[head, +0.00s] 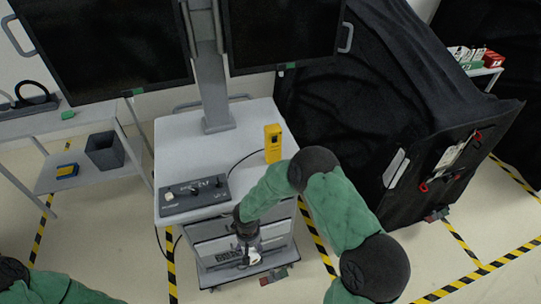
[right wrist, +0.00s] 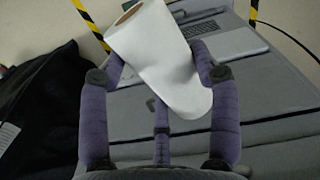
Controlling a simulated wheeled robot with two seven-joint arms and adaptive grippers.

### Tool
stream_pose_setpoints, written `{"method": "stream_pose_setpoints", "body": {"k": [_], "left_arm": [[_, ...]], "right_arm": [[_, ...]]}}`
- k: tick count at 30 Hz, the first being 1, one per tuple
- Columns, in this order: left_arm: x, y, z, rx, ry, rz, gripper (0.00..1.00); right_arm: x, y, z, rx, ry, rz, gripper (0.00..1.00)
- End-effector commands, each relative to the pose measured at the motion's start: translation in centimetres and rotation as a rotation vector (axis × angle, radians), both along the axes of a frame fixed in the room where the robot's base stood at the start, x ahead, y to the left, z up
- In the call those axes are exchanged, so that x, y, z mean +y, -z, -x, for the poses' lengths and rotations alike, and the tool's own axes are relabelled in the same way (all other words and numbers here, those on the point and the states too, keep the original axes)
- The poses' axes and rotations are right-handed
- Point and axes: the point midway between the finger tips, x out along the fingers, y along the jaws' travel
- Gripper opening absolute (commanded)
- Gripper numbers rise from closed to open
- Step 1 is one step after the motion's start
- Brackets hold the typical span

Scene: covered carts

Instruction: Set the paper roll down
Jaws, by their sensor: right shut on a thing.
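The paper roll (right wrist: 158,50) is white with a brown core, and it is tilted between the fingers of my right gripper (right wrist: 160,72) in the right wrist view. A loose flap of paper hangs from it toward the right finger. In the head view my right gripper (head: 248,252) is low in front of the cart's drawers, and a small white part of the roll (head: 252,259) shows below it. The gripper is shut on the roll. What lies directly under the roll is hidden. Of my left arm only a part shows at the lower left of the head view.
The grey cart (head: 222,148) carries a control box (head: 193,194) and a yellow device (head: 273,143). A black-covered cart (head: 345,110) stands to the right. A side table (head: 92,177) at left holds a dark bin (head: 105,150). Striped tape marks the floor.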

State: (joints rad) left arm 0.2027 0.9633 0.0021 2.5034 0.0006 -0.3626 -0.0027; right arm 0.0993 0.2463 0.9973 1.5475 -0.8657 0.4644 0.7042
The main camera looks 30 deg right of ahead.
Motion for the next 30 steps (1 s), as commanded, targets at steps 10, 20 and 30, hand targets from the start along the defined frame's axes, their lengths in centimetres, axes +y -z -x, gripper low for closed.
{"method": "stream_pose_setpoints", "body": {"k": [10,20,30], "left_arm": [[0.0,-1.9,0.0,0.001,0.000,0.000,0.40],[0.0,-1.9,0.0,0.001,0.000,0.000,0.40],[0.0,-1.9,0.0,0.001,0.000,0.000,0.40]], "right_arm": [[0.0,-1.9,0.1,0.003,-0.002,0.000,0.25],[0.9,-10.4,-2.2,-0.008,0.066,0.000,0.25],[2.1,-20.8,-4.6,-0.006,0.152,-0.003,0.25]]}}
